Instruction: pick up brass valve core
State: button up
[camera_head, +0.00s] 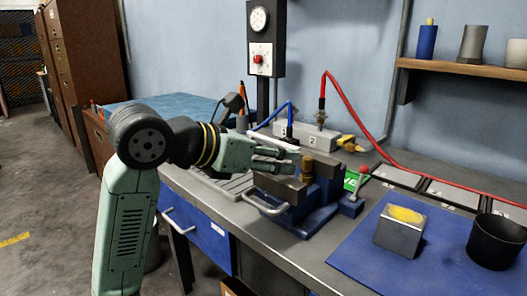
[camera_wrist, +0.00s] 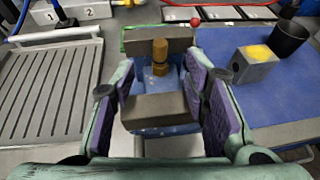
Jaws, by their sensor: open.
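The brass valve core (camera_head: 307,168) stands upright at the blue vise (camera_head: 312,207), next to its grey jaws. In the wrist view the brass valve core (camera_wrist: 160,57) sits between the vise's two grey jaw blocks (camera_wrist: 160,110), nearer the far one. My gripper (camera_head: 287,160) is held level just left of the core in the head view. In the wrist view my gripper (camera_wrist: 163,88) is open, with its purple-padded fingers spread left and right of the near jaw block. The core lies ahead, between the lines of the fingers, and nothing is held.
A ribbed grey tray (camera_wrist: 45,90) lies left of the vise. On the right, a blue mat (camera_head: 345,250) bears a metal block with a yellow top (camera_head: 402,228) and a black cup (camera_head: 495,242). A numbered grey block (camera_head: 305,135) with blue and red hoses stands behind.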

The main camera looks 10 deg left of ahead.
aim_at(304, 160)
jog(key=p+x, duration=0.1)
jog(key=x, duration=0.7)
jog(key=shift+d, duration=0.1)
jog(key=shift+c, duration=0.2)
grip_shut()
